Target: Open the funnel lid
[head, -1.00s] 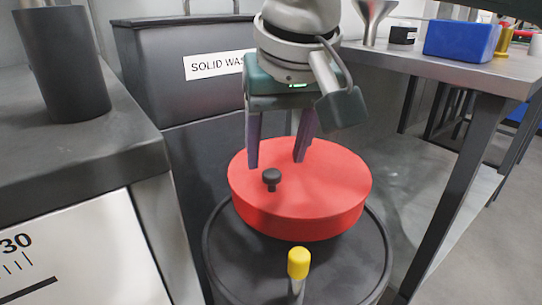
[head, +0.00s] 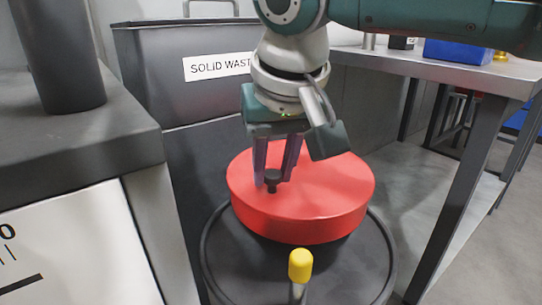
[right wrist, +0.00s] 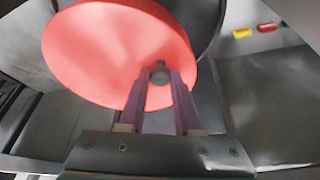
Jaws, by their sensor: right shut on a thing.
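The funnel lid is a thick red disc (head: 320,196) lying on top of a dark round drum (head: 345,262). A small black knob (head: 272,179) stands near the lid's left front edge. My right gripper (head: 273,180) comes down from above with its purple fingers shut on the knob. In the right wrist view the red lid (right wrist: 110,50) fills the upper left, and the round knob (right wrist: 160,74) sits between the fingertips. The lid looks level and down on the drum. My left gripper is not in view.
A yellow-capped post (head: 300,266) stands at the drum's front. A grey solid waste bin (head: 160,80) is behind on the left, beside a dark counter (head: 70,150) with a dark cylinder. A steel table (head: 440,68) with a blue box (head: 458,52) is on the right.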

